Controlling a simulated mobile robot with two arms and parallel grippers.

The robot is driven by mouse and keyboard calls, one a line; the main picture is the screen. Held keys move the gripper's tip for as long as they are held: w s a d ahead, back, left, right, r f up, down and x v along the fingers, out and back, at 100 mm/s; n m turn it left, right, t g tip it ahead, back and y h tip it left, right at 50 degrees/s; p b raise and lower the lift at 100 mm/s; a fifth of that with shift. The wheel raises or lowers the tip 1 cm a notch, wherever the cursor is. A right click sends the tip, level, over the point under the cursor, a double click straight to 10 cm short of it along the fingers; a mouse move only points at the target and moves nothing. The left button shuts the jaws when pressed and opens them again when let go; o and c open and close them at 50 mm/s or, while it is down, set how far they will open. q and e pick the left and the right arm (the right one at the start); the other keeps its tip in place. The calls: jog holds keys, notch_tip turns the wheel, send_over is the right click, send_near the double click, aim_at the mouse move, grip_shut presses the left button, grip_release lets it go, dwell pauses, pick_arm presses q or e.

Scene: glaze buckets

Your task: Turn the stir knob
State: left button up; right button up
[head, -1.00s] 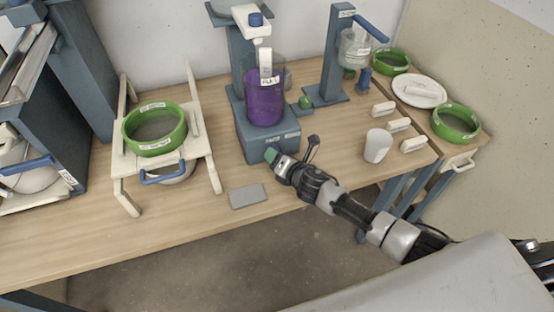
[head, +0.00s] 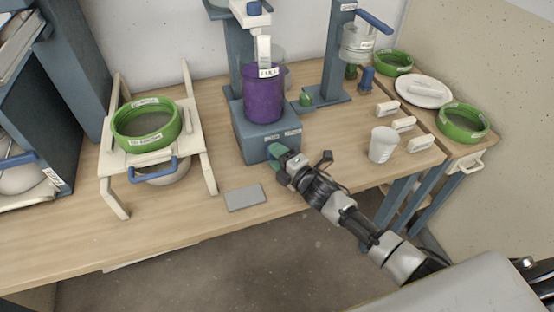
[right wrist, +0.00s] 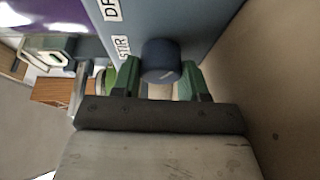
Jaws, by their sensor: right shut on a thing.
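The stir knob (right wrist: 160,60) is a dark blue round knob with a pale line mark, on the blue-grey machine front. It sits beside the label STIR (right wrist: 123,47). My right gripper (right wrist: 161,80) has its green fingers shut on the knob, one on either side. In the head view my right gripper (head: 281,156) is at the front face of the mixer base (head: 262,141), and it hides the knob there. A purple-filled bucket (head: 263,98) stands upright on the base under the stirrer. My left gripper is not in view.
A grey plate (head: 245,197) lies on the table left of my gripper. A white cup (head: 382,145) stands to the right, by several white labelled blocks. A green sieve (head: 146,125) rests on a wooden rack (head: 113,160) at left.

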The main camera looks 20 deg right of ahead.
jog(key=shift+f+m, duration=0.15)
jog(key=shift+m, duration=0.15)
dwell(0.4)
jog(key=o, duration=0.9)
jog(key=b+v, duration=0.1)
jog(key=v, duration=0.9)
jog(key=shift+s+d, duration=0.2)
jog(key=shift+s, duration=0.15)
